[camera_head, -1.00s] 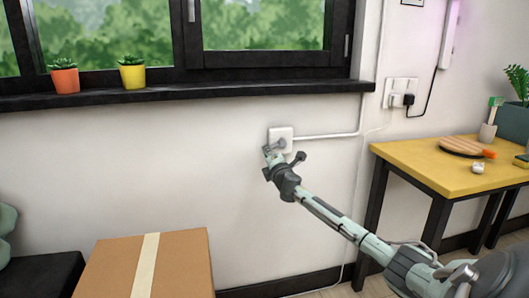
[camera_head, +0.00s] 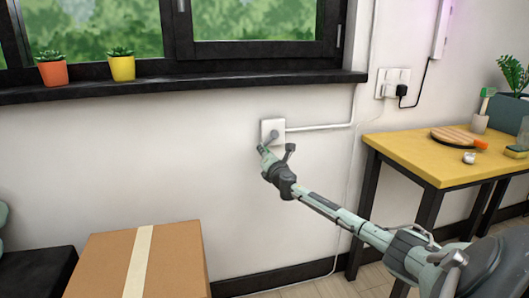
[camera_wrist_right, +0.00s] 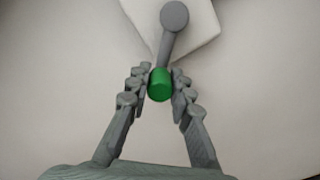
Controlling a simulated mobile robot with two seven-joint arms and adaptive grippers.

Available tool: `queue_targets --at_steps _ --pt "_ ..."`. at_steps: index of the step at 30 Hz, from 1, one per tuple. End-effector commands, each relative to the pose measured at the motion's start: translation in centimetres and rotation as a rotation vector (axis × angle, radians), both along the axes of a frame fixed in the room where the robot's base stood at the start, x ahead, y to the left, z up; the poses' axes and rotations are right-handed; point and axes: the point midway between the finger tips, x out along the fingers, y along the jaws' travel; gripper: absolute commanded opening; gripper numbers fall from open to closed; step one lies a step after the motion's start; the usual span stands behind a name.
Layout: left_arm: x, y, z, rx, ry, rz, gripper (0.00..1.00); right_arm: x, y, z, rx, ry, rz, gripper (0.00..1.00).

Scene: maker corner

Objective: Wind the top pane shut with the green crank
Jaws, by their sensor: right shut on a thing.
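The crank has a green knob (camera_wrist_right: 160,84) and a grey arm (camera_wrist_right: 171,42), which rises to a round hub on a white wall box (camera_head: 266,127). My right gripper (camera_wrist_right: 160,85) is shut around the green knob, one finger on each side. In the head view my right gripper (camera_head: 276,152) is just below the box and hides most of the crank. The black-framed window (camera_head: 262,53) is at the top, cut off by the picture's edge. The top pane cannot be made out. My left gripper is out of view.
A black sill (camera_head: 215,84) carries an orange pot (camera_head: 53,74) and a yellow pot (camera_head: 122,69). A cardboard box (camera_head: 175,255) stands below left. A yellow table (camera_head: 420,155) with small items is at the right. A white pipe (camera_head: 320,127) runs right from the wall box.

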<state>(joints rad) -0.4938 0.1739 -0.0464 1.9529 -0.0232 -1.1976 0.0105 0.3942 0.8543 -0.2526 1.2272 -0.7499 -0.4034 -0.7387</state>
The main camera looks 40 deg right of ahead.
Motion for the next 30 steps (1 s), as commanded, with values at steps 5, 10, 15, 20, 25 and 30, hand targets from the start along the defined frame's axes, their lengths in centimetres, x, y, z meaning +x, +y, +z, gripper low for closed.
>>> queue_targets --at_steps 5,10,15,20,25,30 --pt "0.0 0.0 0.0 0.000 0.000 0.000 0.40 -0.1 -0.1 -0.1 -0.004 0.004 -0.003 0.00" --pt "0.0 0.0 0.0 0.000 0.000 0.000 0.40 -0.1 -0.1 -0.1 -0.003 0.003 -0.003 0.28" --pt "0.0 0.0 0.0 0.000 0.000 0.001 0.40 0.0 -0.1 -0.1 -0.002 0.002 -0.002 0.43" --pt "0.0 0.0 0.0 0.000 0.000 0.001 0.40 0.0 -0.1 0.0 -0.002 0.001 -0.001 0.43" --pt "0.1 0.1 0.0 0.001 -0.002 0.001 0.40 -0.4 0.2 0.0 -0.001 0.002 -0.001 0.43" --pt "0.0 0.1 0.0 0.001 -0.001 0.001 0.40 -2.4 1.4 -0.2 -0.003 0.005 0.003 0.43"
